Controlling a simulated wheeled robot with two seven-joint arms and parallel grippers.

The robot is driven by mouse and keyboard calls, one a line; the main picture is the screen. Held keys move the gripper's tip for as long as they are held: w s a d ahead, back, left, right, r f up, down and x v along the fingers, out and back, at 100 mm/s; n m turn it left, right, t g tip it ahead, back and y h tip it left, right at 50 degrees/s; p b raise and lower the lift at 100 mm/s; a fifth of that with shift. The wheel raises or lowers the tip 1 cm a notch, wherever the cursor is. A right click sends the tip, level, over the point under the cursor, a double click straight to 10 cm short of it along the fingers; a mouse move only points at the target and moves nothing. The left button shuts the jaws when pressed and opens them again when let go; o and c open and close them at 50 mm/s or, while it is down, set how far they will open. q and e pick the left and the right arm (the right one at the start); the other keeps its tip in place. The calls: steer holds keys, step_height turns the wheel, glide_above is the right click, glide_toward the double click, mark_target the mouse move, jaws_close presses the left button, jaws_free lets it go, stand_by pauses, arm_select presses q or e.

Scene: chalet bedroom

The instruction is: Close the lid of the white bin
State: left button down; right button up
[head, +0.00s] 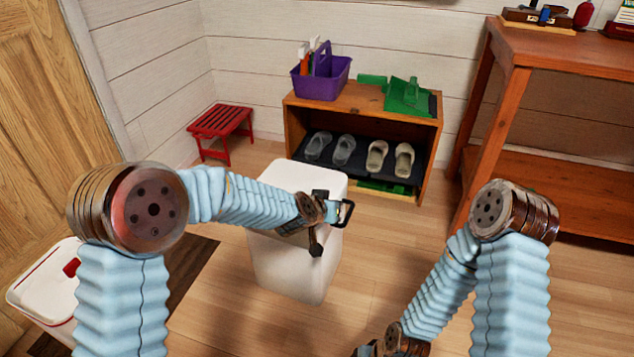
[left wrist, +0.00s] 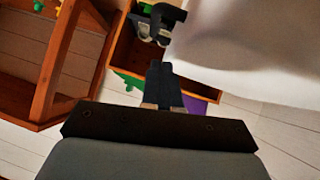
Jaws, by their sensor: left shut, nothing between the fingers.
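The white bin (head: 290,270) stands on the wood floor in the middle of the head view. Its top (head: 285,176) shows as a plain white face with no dark opening visible, but my left forearm hides part of it and the lid's seam cannot be made out. My left gripper (head: 345,212) is shut and empty at the bin's upper right edge; I cannot tell whether it touches. In the left wrist view, a blurred white surface, likely the bin (left wrist: 235,40), lies close beside the fingers. My right gripper (head: 366,350) is low at the bottom edge, mostly cut off.
A wooden shoe shelf (head: 420,185) with a purple caddy (head: 321,78) and green dustpan (head: 405,97) stands behind the bin. A red stool (head: 221,125) is at back left, a wooden table (head: 560,60) at right. A white-and-red container (head: 40,278) stands at lower left.

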mark_target(340, 225)
arm_select(q)
steer(key=shift+m+t+y, duration=0.3)
steer(key=shift+m+y, duration=0.3)
steer(key=shift+y, duration=0.2)
steer(key=shift+s+d+f+p, duration=0.15)
steer(key=shift+d+f, duration=0.15)
steer(key=shift+f, duration=0.7)
steer(key=shift+s+d+f+p, duration=0.2)
steer(key=shift+d+f, duration=0.15)
steer(key=shift+f, duration=0.65)
steer(key=shift+s+d+f+p, duration=0.15)
steer(key=shift+d+f, duration=0.15)
steer(key=shift+f, duration=0.7)
arm_select(e)
steer(key=shift+r, duration=0.75)
arm_select(q)
steer(key=shift+f, duration=0.1)
